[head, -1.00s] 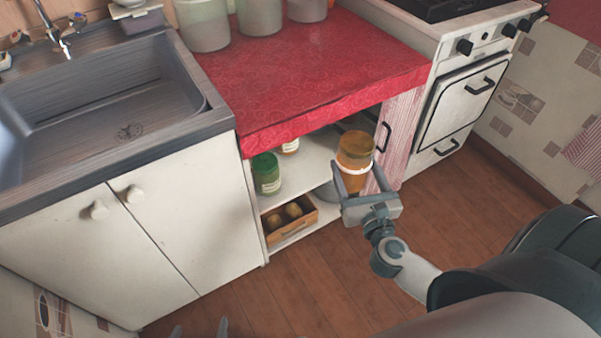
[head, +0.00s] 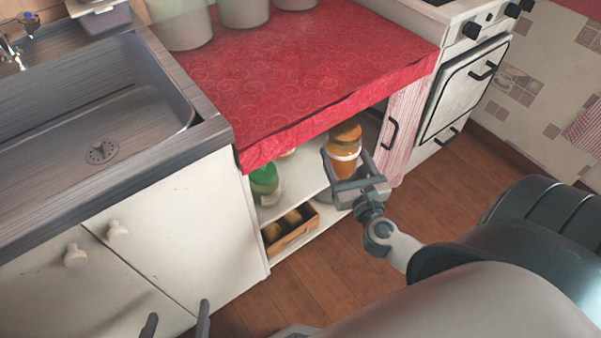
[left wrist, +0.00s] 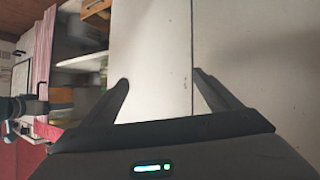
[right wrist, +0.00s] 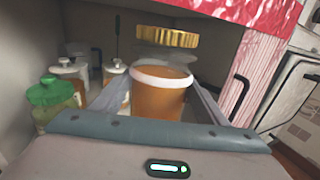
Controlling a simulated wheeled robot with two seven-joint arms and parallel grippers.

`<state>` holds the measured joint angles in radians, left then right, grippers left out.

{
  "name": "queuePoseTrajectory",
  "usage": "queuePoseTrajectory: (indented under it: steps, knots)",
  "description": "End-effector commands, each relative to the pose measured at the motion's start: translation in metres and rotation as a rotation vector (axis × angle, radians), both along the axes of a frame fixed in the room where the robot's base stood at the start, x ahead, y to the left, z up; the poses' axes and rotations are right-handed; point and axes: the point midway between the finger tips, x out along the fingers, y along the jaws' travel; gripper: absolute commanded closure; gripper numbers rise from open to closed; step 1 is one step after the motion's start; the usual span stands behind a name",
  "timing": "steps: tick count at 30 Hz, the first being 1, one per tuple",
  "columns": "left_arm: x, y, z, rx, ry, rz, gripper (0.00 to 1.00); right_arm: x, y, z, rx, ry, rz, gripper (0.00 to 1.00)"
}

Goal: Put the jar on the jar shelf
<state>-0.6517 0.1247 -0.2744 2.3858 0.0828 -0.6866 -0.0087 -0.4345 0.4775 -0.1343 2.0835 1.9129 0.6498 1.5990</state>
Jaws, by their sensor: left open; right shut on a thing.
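The jar (head: 343,166) has amber contents, a pale band and a gold-brown lid. My right gripper (head: 352,172) is shut on it and holds it upright at the open front of the cupboard, just below the red counter edge. In the right wrist view the jar (right wrist: 160,100) stands between the fingers. The upper white shelf (head: 298,184) bears a green-lidded jar (head: 265,180) at its left. The right wrist view shows more jars (right wrist: 68,72) behind it. My left gripper (head: 177,322) is open and empty at the bottom of the head view, before the white cabinet doors.
A wooden crate (head: 292,232) with round brown things sits on the lower shelf. The red-covered counter (head: 300,60) overhangs the opening. A striped curtain (head: 405,125) hangs at the right of the opening, beside the stove (head: 462,90). Left is the sink (head: 100,110).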

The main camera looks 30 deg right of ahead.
Motion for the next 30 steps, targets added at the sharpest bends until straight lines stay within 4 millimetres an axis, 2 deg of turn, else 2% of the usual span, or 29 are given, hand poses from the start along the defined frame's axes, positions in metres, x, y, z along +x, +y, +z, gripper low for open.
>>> queuePoseTrajectory:
  steps: [8, 14, 20, 30]
  knots:
    - [0.001, -0.001, 0.001, -0.003, -0.01, 0.0, 0.17, 0.003, 0.001, 0.0, -0.002, -0.005, 0.0, 0.83]
    - [0.007, -0.005, 0.01, -0.019, -0.074, 0.001, 0.17, 0.02, 0.009, -0.011, -0.001, -0.005, 0.0, 0.83]
    - [0.017, -0.013, 0.031, -0.055, -0.204, 0.001, 0.17, 0.048, 0.023, -0.03, 0.0, -0.006, 0.0, 0.83]
    - [0.024, -0.024, 0.077, -0.128, -0.45, 0.006, 0.17, 0.094, 0.046, -0.061, -0.001, -0.005, 0.0, 0.83]
